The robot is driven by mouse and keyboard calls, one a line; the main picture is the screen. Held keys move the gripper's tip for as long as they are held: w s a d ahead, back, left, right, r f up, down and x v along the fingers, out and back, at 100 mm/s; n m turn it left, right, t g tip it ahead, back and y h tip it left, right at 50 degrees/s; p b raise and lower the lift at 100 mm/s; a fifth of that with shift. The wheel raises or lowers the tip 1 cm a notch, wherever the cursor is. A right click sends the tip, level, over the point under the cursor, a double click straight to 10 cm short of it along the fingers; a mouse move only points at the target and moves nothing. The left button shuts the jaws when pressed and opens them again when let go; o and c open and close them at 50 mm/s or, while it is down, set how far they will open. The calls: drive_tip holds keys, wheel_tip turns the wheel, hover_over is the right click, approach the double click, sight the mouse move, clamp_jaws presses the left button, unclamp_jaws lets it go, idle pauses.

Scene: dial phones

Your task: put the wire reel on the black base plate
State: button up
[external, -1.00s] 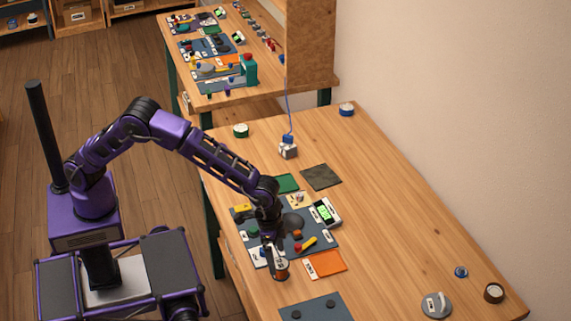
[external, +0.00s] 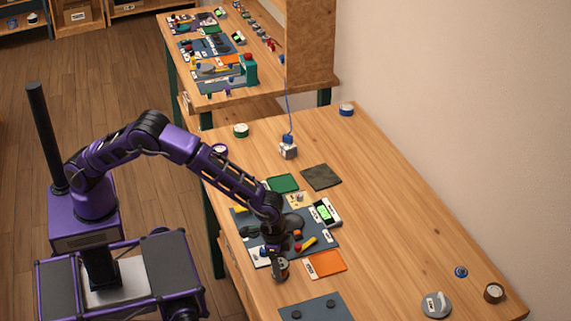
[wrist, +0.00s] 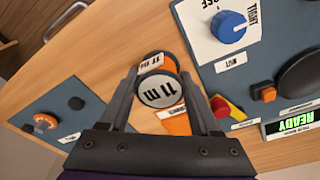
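The wire reel (wrist: 160,91), a small drum with a pale round face marked "11 m" and an orange, labelled side, stands between my gripper's fingers (wrist: 162,85). The fingers straddle it closely; I cannot tell if both press on it. In the external view my gripper (external: 281,272) is low over the table at the near edge of the blue-grey board, hiding most of the reel.
An orange mat (external: 327,263) lies close by. A dark square mat (external: 321,177) lies farther back. The table's right side is mostly clear.

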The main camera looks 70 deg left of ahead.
drive_tip(key=c, duration=0.7)
clamp_jaws()
drive_tip(key=shift+r, duration=0.1)
